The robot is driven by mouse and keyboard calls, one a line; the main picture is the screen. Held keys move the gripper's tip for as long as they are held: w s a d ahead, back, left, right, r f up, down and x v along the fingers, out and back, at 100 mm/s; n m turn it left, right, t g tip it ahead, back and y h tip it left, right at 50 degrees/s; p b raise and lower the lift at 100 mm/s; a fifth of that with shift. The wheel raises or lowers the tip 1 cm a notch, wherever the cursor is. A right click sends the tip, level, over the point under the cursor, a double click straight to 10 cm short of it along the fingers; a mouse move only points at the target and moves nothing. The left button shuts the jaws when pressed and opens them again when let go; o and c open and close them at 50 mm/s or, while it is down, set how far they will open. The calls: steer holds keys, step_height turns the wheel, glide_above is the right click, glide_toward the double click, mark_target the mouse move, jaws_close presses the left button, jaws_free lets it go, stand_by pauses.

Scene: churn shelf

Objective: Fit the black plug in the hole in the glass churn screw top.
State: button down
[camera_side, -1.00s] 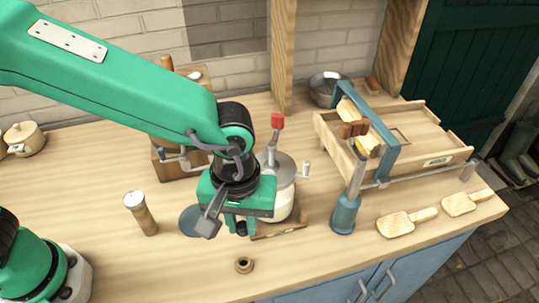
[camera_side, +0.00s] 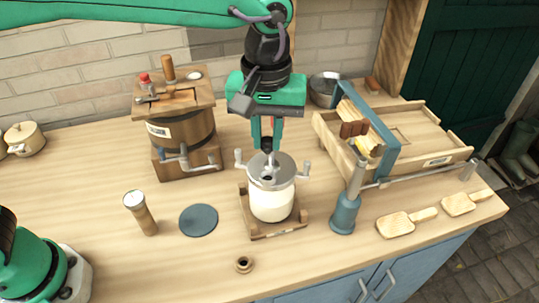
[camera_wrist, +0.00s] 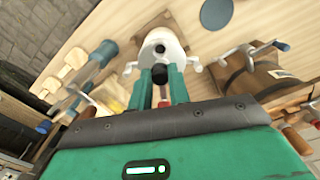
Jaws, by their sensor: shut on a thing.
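The glass churn (camera_side: 271,204) stands upright on a wooden cradle, with milky white contents and a grey metal screw top (camera_side: 284,170) with cranks at its sides. A dark hole shows in the screw top (camera_wrist: 160,48) in the wrist view. My gripper (camera_side: 266,141) points down just above the far side of the top, in the side view. It is shut on the black plug (camera_side: 266,145), which also shows between the fingertips in the wrist view (camera_wrist: 160,73). The plug is above the top and appears apart from it; the exact gap is hard to tell.
A wooden barrel churn (camera_side: 182,130) stands at the back left. A blue plunger tool (camera_side: 345,213) and wooden tray (camera_side: 435,137) are right.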

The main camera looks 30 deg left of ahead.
steer(key=shift+f, duration=0.15)
steer(key=shift+f, duration=2.15)
steer(key=shift+f, duration=1.2)
stand_by(0.8)
steer(key=shift+r, duration=0.1)
stand_by(0.5)
steer(key=c, duration=1.3)
jaws_free()
steer(key=shift+c, duration=0.2)
steer(key=shift+c, duration=1.4)
steer(key=shift+r, duration=0.1)
steer(key=shift+r, duration=3.5)
